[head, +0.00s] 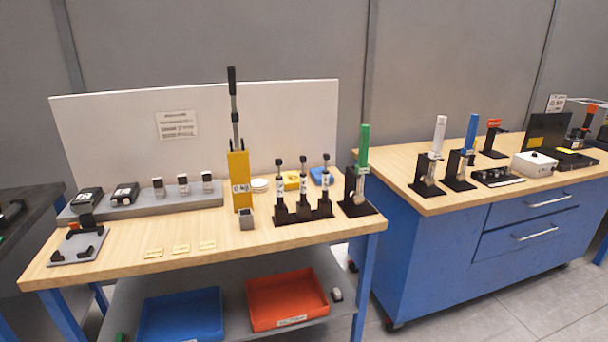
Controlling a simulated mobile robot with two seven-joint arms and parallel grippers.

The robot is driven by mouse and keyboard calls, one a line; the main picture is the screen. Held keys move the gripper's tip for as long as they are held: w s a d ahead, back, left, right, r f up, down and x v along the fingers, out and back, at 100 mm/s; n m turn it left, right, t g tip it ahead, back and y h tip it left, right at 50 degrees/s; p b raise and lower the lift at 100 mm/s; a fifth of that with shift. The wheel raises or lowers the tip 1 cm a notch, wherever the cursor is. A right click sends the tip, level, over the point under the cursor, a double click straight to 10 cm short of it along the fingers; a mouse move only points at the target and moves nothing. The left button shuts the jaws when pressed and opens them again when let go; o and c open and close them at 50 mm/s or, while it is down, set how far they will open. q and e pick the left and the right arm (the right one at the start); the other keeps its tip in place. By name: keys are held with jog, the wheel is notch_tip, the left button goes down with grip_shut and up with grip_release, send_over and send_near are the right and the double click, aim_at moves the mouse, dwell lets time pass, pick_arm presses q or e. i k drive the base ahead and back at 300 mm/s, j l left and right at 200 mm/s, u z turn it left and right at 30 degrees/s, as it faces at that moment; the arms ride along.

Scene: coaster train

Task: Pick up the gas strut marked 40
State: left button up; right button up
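Three gas struts stand upright in a black rack (303,215) near the right end of the wooden workbench. The left strut (280,188), the middle strut (303,187) and the right strut (325,184) are dark with black upper ends and small white labels. The marks on the labels are too small to read, so I cannot tell which one is marked 40. Neither of my grippers is in view.
A yellow press (240,180) with a tall lever stands left of the rack. A green-handled tool (363,147) in a black stand is on its right. A blue cabinet bench (430,240) stands farther right. The wooden workbench (120,262) has free room at its front edge.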

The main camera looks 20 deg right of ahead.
aim_at(303, 158)
jog(key=k+l, duration=0.1)
jog(key=l, duration=0.35)
jog(key=k+l, duration=0.1)
jog(key=l, duration=0.35)
jog(key=k+l, duration=0.1)
jog(key=l, duration=0.35)
